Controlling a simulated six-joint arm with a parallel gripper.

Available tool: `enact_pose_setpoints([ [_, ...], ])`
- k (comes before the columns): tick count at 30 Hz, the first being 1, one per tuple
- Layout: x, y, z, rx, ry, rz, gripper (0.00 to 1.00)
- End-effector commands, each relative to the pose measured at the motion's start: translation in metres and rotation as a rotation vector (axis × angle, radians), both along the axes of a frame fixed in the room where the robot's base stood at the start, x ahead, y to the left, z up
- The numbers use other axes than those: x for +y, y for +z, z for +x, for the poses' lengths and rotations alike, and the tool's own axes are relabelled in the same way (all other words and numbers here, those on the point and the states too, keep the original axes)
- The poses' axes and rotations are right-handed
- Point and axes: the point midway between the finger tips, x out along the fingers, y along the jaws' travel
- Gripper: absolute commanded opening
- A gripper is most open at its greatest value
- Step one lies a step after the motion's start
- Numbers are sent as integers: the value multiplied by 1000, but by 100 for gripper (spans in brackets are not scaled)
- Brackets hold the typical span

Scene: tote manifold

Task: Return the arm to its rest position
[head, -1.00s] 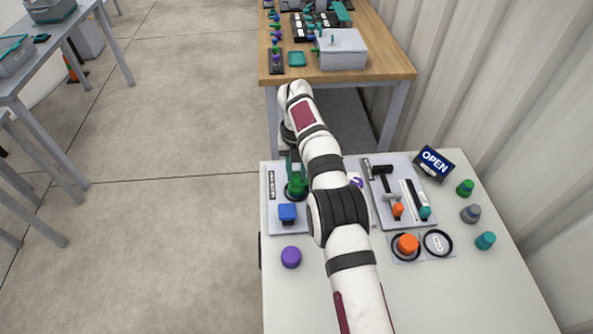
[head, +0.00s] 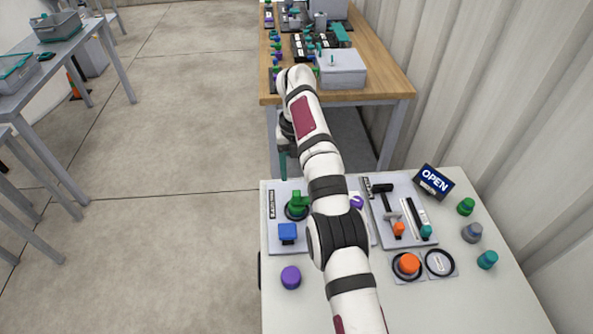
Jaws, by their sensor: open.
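My arm (head: 322,162) reaches forward over the white table (head: 292,312). My gripper (head: 283,168) points down at the table's far left edge, partly hidden by my wrist. It is open, with nothing seen in it. It is above and just beyond a green valve handle (head: 298,201) on a grey board, apart from it in the picture. A blue block-shaped knob (head: 287,232) sits on the same board.
A purple knob (head: 291,277) stands at the left. Right of my arm are a tool board (head: 404,232), an orange knob (head: 410,263) on a ringed pad, an OPEN sign (head: 434,181) and several loose knobs. A wooden table (head: 395,78) with a grey box (head: 342,68) stands beyond.

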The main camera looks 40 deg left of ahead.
Motion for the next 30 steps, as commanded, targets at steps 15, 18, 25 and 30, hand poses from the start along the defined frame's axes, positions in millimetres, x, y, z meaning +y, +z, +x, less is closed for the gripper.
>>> enact_pose_setpoints([
  [15,-20,22,14,3,81,4,57],
  [18,-84,72,36,14,321,14,57],
  [25,-291,151,-29,-1,1072,86,57],
  [30,-381,127,-151,-74,1554,122,57],
])
